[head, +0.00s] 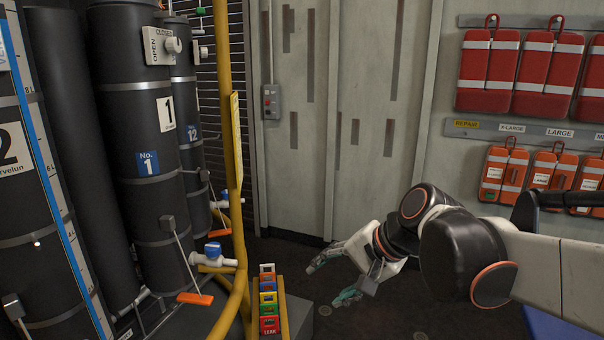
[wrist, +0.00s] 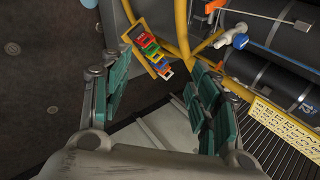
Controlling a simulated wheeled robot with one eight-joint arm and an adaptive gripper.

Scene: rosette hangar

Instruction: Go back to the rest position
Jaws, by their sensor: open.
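My gripper (head: 336,279) is open and empty in the head view, held out to the left over the dark floor at the lower middle. In the wrist view my gripper (wrist: 160,105) shows its two green-padded fingers spread wide, with nothing between the pads. A yellow-edged rack of coloured tags (head: 269,300) stands to the left of my gripper, apart from it. The same rack of coloured tags (wrist: 150,45) shows beyond the fingertips in the wrist view.
Large black cylinders (head: 135,120) with numbered labels fill the left, behind a yellow pipe rail (head: 228,130). A blue-handled valve (head: 213,252) and an orange lever (head: 195,298) sit low there. Red bags (head: 490,70) and orange pouches (head: 503,175) hang on the right wall.

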